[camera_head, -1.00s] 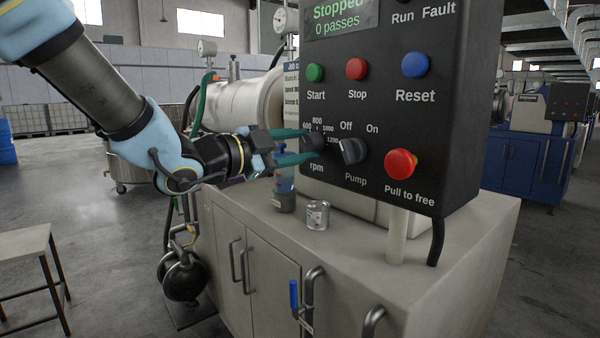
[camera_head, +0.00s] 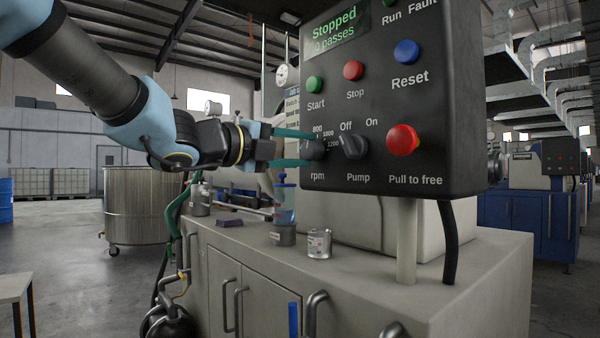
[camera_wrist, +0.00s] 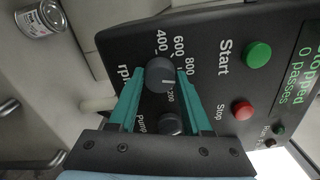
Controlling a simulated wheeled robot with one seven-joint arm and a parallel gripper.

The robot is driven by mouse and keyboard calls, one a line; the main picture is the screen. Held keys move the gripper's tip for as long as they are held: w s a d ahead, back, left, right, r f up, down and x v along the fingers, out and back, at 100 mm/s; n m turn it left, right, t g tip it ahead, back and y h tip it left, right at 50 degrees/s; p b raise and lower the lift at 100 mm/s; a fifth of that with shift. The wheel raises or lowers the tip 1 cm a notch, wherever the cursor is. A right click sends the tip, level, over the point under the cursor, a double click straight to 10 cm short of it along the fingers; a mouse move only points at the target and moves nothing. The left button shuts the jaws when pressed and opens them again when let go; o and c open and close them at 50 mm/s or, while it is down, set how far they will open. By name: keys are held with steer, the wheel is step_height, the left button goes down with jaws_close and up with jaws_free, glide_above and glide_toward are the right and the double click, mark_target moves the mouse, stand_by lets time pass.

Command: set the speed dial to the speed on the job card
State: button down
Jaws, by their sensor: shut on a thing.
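The speed dial (camera_head: 315,150) is a dark round knob above the "rpm" label at the left edge of the black control panel (camera_head: 440,110). My gripper (camera_head: 302,148) comes from the left with its green fingers shut on the dial, one on each side. In the wrist view the dial (camera_wrist: 160,76) sits between the fingertips, with marks 400, 600, 800 and 1200 showing; a finger covers part of the scale. A pale pointer line seems to face toward 1200, but I cannot be sure. The job card (camera_head: 291,107) is mostly hidden behind the panel, its speed unreadable.
The pump knob (camera_head: 350,146) is close right of the dial. The red stop button (camera_head: 402,140), green Start button (camera_head: 315,84) and blue Reset button (camera_head: 405,52) share the panel. A tin (camera_head: 319,244) stands on the cabinet top below. The display (camera_head: 335,28) reads "Stopped, 0 passes".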

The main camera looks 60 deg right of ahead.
steer(key=m+b, duration=0.4)
steer(key=shift+s+f, duration=0.1)
steer(key=shift+f, duration=0.15)
steer(key=shift+r+m+b, duration=0.15)
steer(key=shift+m+b, duration=0.65)
steer(key=shift+c, duration=1.7)
jaws_free()
steer(key=shift+r, duration=0.1)
steer(key=v, duration=1)
steer(key=shift+a+p, duration=0.3)
steer(key=shift+a, duration=0.1)
